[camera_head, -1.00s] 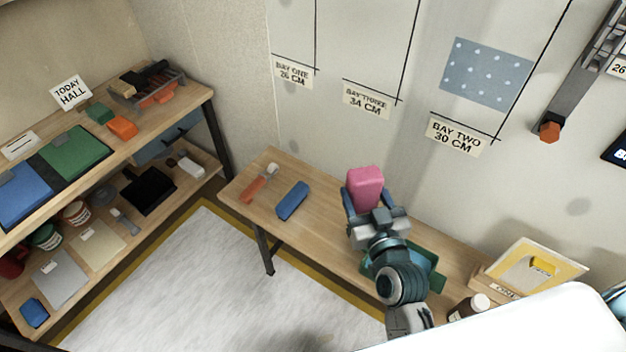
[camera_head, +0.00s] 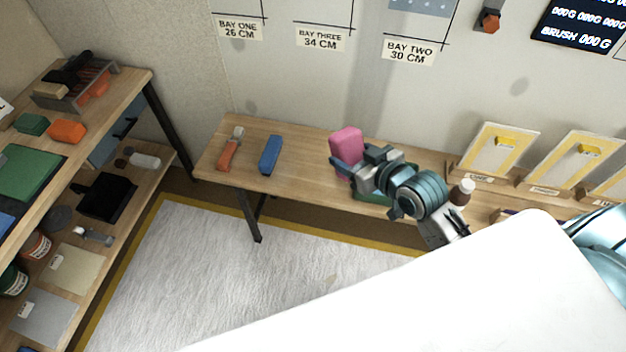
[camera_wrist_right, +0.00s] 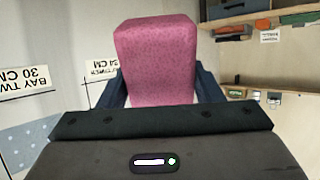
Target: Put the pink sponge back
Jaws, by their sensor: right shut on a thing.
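The pink sponge (camera_head: 346,142) is held upright in my right gripper (camera_head: 343,166), above the wooden bench (camera_head: 215,164). In the right wrist view the sponge (camera_wrist_right: 156,60) stands between the two dark fingers of the gripper (camera_wrist_right: 160,98), which are shut on its sides. A green tray (camera_head: 372,195) sits on the bench partly hidden behind and below my right arm. My left gripper is not visible in these views.
An orange-handled tool (camera_head: 229,152) and a blue block (camera_head: 271,155) lie on the bench's left part. A shelf unit (camera_head: 150,90) with several items is at left.

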